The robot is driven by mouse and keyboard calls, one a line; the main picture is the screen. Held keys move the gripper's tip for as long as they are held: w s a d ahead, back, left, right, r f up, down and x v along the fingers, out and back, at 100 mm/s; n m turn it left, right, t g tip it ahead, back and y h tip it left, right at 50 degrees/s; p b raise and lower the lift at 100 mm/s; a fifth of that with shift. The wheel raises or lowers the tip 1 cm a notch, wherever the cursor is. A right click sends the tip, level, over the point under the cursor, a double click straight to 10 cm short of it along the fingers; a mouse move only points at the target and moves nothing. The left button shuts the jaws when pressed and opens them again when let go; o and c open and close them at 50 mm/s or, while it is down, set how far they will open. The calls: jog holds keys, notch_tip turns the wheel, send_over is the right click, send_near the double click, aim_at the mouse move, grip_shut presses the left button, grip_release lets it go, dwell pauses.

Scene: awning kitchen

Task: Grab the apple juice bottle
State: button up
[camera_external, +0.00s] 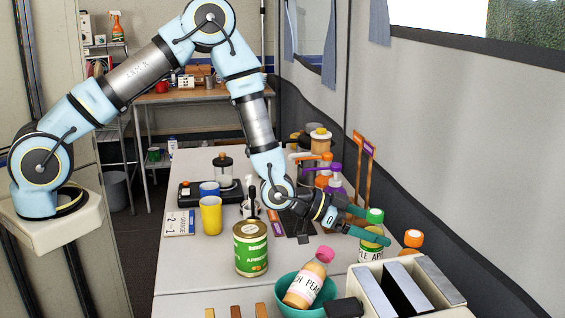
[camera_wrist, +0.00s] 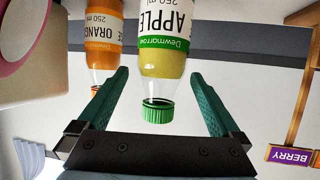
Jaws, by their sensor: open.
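The apple juice bottle (camera_external: 370,254) has a green cap and a white label reading APPLE. It stands at the right of the counter, its lower part hidden behind the toaster. It shows upside down in the wrist view (camera_wrist: 165,62), with its green cap between the two teal fingers. My gripper (camera_external: 374,227) is open around the bottle's upper part, with one finger on each side. In the wrist view my gripper (camera_wrist: 158,80) shows visible gaps between its fingers and the bottle.
An orange juice bottle (camera_wrist: 102,45) stands close beside the apple bottle, near one finger; its orange cap shows outside (camera_external: 413,239). The toaster (camera_external: 372,287) is in front. A teal bowl (camera_external: 285,292) holds a peach bottle (camera_external: 304,287). A green can (camera_external: 251,252) stands left.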

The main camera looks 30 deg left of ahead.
aim_at(379, 246)
jog(key=shift+f, duration=0.9)
jog(key=f, duration=0.1)
jog(key=d+f+p, duration=0.1)
jog(key=w+f, duration=0.1)
jog(key=shift+d+f+p, duration=0.15)
jog(key=shift+d+p, duration=0.1)
jog(key=shift+p, duration=0.1)
jog(key=shift+w+d+f, duration=0.25)
jog(key=shift+d+f, duration=0.05)
jog(key=shift+d, duration=0.15)
jog(key=shift+c, duration=0.4)
grip_shut()
